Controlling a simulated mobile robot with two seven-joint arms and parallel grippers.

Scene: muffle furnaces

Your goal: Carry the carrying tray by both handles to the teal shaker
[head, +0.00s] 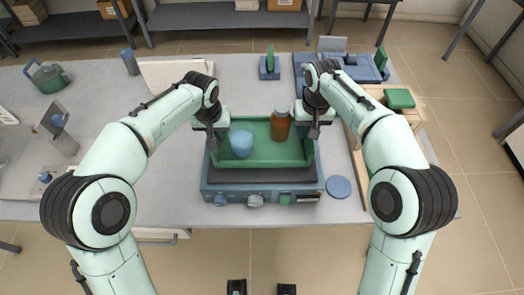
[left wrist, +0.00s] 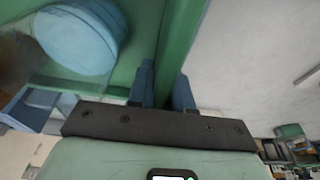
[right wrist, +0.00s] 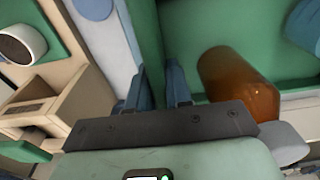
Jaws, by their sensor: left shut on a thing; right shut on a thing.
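The green carrying tray (head: 262,163) is at the centre of the head view, with a blue cup (head: 242,143) and an amber bottle (head: 280,124) inside. My left gripper (head: 212,138) is shut on its left side; the left wrist view shows the green wall (left wrist: 177,45) between the fingers. My right gripper (head: 314,128) is shut on its right side, as the right wrist view shows (right wrist: 148,45). The blue-grey shaker (head: 262,190), with a dark top and front knobs, shows below the tray's near edge. I cannot tell whether the tray touches it.
The grey table (head: 150,190) has free room at left. A blue disc (head: 338,187) lies right of the shaker. A green-and-blue upright item (head: 270,65) stands behind the tray. Wooden boxes with a green block (head: 399,98) are at right, and a green kettle-like thing (head: 48,77) is at far left.

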